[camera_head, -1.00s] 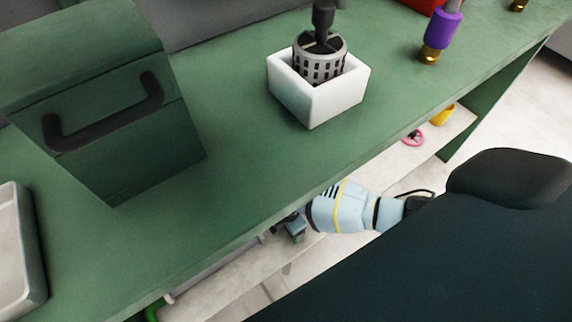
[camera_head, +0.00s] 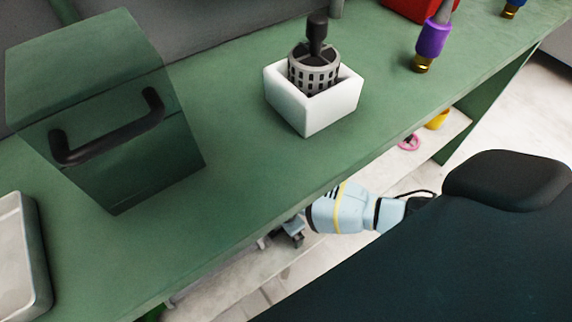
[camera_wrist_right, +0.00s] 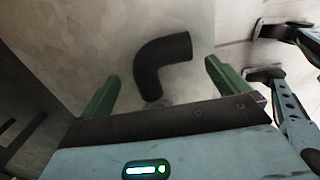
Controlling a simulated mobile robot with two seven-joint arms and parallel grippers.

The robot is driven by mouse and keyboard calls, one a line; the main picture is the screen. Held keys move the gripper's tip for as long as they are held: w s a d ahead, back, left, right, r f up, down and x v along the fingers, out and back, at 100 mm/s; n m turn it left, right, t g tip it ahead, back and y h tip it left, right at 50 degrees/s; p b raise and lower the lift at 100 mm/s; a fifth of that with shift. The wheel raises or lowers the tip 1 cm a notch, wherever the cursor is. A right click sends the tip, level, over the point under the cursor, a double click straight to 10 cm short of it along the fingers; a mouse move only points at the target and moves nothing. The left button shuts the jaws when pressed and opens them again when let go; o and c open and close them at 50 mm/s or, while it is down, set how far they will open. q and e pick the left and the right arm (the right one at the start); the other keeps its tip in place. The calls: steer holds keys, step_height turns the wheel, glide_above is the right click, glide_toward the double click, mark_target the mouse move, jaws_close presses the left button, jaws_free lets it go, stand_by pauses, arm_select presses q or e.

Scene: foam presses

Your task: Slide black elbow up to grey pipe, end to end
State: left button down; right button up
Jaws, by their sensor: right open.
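The black elbow (camera_wrist_right: 162,62) lies on a pale surface in the right wrist view, a bent dark tube with one end to the right and one end down. My right gripper (camera_wrist_right: 160,90) is open, its green fingers on either side of the elbow's near end, and nothing is held. I cannot tell the depth gap between fingers and elbow. In the head view my right arm (camera_head: 340,208) reaches under the bench edge, which partly hides its gripper. I cannot make out the grey pipe for certain. My left gripper does not clearly show.
The green bench (camera_head: 225,180) overhangs the work area. On it stand a white box (camera_head: 318,115) holding a perforated grey basket, a green case (camera_head: 110,110) with a black handle and a metal tray (camera_head: 20,250). Blue-grey linkages with black pads (camera_wrist_right: 285,75) crowd the right wrist view's right side.

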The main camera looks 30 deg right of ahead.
arm_select(q)
steer(key=shift+w+d+r+p, duration=0.15)
steer(key=shift+w+r+p, duration=0.25)
steer(key=shift+r, duration=0.1)
steer(key=shift+w+d+r+p, duration=0.15)
steer(key=shift+w+r+p, duration=0.1)
steer(key=shift+r+p, duration=0.2)
arm_select(e)
step_height(320, 180, up, 5)
steer(key=shift+r, duration=0.1)
arm_select(q)
steer(key=shift+s, duration=0.2)
